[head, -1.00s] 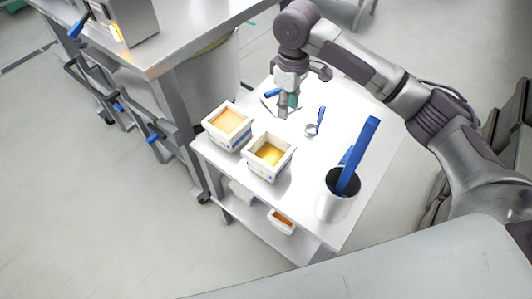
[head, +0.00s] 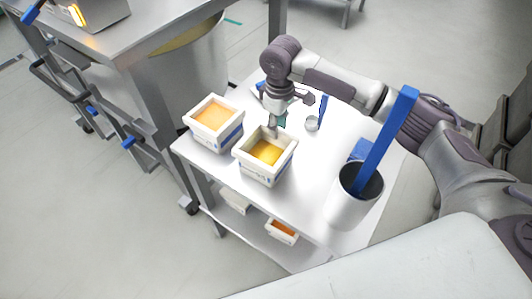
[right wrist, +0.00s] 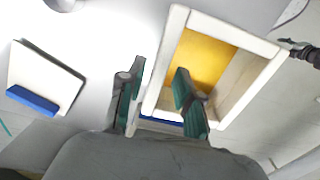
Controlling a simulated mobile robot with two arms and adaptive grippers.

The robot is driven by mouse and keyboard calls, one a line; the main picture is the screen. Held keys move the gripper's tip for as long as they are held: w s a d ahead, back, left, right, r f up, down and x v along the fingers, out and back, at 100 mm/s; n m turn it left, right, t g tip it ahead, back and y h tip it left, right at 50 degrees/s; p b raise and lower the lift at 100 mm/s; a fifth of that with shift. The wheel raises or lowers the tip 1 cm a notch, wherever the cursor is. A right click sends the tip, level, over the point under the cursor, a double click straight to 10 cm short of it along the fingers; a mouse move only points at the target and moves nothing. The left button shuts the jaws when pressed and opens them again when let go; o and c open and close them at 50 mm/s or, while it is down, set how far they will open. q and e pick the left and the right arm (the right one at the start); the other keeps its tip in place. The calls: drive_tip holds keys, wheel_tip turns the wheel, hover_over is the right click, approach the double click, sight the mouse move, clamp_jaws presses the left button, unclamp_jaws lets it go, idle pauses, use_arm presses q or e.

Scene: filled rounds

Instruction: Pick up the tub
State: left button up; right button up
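Two white square tubs with blue markings stand side by side on the white cart top. The left tub (head: 213,121) is filled near its rim with pale orange stuff. The right tub (head: 265,159) holds yellow stuff lower down, and it also shows in the right wrist view (right wrist: 255,88). My right gripper (head: 277,122) is at the far rim of the right tub. In the right wrist view the gripper (right wrist: 158,98) is open across one tub wall, one finger outside and one over the inside. Contact cannot be told. My left gripper is out of view.
The cart top (head: 300,180) also carries a grey-white canister (head: 347,205) with a tall blue tool, a small round cup (head: 312,124) and a blue-edged white piece (right wrist: 45,75). More tubs (head: 283,230) sit on the lower shelf. A steel table (head: 165,35) stands left.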

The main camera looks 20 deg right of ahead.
sight(276, 151)
drive_tip(key=shift+s+f, duration=0.15)
drive_tip(key=shift+f, duration=0.5)
wheel_tip(276, 151, down, 5)
drive_tip(key=shift+r, duration=0.2)
drive_tip(key=shift+f, duration=0.4)
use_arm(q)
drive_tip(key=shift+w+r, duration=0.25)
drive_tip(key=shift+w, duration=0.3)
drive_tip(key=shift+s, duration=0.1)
use_arm(e)
clamp_jaws()
